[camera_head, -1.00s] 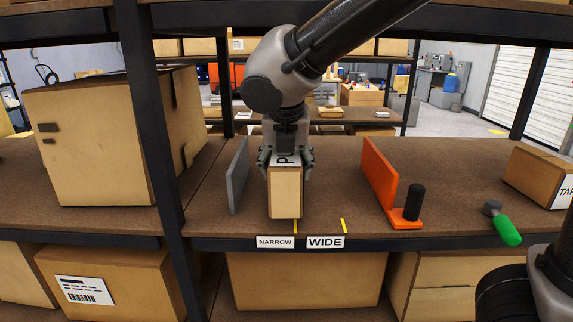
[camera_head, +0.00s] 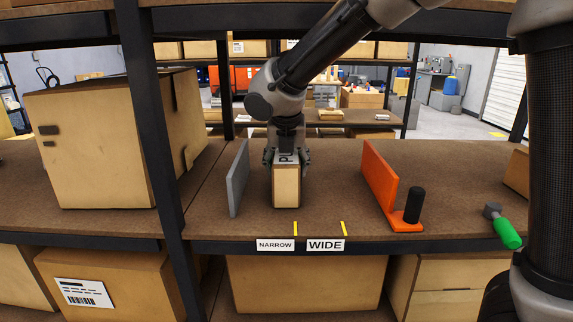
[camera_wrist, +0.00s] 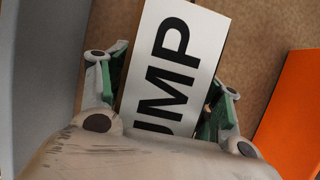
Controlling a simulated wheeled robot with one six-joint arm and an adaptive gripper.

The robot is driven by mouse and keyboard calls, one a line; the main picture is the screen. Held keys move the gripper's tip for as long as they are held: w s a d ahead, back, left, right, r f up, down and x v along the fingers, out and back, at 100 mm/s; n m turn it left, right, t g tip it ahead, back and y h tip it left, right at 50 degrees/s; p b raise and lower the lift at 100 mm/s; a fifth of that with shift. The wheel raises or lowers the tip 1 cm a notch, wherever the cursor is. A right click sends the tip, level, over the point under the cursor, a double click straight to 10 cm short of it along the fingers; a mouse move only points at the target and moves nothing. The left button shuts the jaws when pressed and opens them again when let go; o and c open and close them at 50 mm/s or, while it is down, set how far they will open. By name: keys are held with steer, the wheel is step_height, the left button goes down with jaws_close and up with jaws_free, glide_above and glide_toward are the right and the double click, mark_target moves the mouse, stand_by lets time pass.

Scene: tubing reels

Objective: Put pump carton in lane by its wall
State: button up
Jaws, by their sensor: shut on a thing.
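The pump carton (camera_head: 286,187) is a narrow upright tan box on the shelf board, between a grey wall (camera_head: 238,178) on its left and an orange wall (camera_head: 379,183) on its right. A gap shows between the carton and the grey wall. My gripper (camera_head: 287,160) is shut on the carton's upper part from above. In the wrist view the carton's white label (camera_wrist: 172,65) reads "UMP" between the green-padded fingers. The lower fingers are partly hidden in the head view. I cannot tell whether the carton's base touches the board.
Labels NARROW (camera_head: 275,245) and WIDE (camera_head: 325,245) are on the shelf's front edge, with yellow marks (camera_head: 295,228) above. A black post (camera_head: 413,204) stands on the orange wall's foot. A green-handled tool (camera_head: 505,229) lies right. A large box (camera_head: 90,140) stands left beyond the upright.

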mark_target(287, 173)
steer(key=o, duration=1.4)
steer(key=v, duration=0.5)
steer(key=shift+r, duration=0.3)
steer(key=s, duration=1.2)
steer(key=shift+a+f, duration=0.15)
steer(key=shift+f, duration=0.1)
